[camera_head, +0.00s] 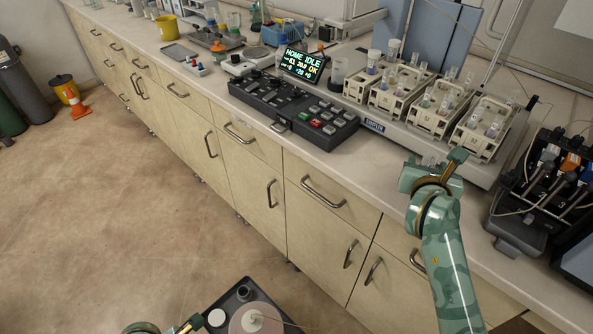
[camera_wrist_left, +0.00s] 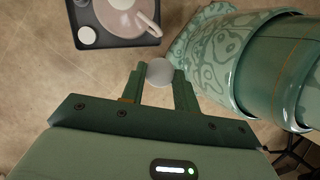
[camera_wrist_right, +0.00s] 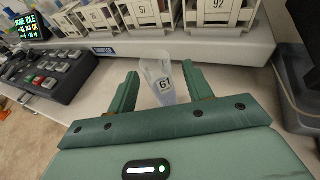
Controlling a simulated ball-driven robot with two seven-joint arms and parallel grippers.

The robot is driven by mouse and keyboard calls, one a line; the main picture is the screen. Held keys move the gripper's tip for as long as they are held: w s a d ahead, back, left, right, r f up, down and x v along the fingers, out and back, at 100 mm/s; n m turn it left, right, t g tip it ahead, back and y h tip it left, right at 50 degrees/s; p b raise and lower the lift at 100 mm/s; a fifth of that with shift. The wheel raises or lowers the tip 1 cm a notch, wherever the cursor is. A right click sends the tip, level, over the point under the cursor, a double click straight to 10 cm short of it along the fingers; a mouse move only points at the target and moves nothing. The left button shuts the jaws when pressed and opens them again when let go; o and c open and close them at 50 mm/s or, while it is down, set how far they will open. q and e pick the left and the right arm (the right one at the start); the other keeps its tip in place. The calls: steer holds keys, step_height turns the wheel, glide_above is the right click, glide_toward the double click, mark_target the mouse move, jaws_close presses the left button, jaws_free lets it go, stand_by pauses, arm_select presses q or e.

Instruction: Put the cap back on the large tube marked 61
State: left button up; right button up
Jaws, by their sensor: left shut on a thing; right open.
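The large tube marked 61 (camera_wrist_right: 163,82) is clear and shows between the fingers of my right gripper (camera_wrist_right: 160,84) in the right wrist view. It narrows toward its labelled lower part, and no cap shows on its wide top. The right gripper is open around it; contact cannot be told. In the head view my right gripper (camera_head: 430,166) is at the front edge of the bench, before the sampler racks. In the left wrist view my left gripper (camera_wrist_left: 159,78) is shut on a pale round cap (camera_wrist_left: 160,71), held over the floor, away from the bench.
White racks of tubes (camera_head: 436,115) stand on the sampler behind the right gripper. A black keypad (camera_head: 293,107) and a lit display (camera_head: 302,65) stand to the left. A dark block with several tubed fittings (camera_head: 545,190) stands to the right. A narrow front bench strip (camera_head: 374,160) is clear.

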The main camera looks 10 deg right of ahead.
arm_select(q)
steer(key=shift+f, duration=0.2)
arm_select(e)
steer(key=shift+w+d+f, duration=0.15)
steer(key=shift+w+d, duration=0.15)
steer(key=shift+w, duration=0.15)
steer(key=c, duration=1.1)
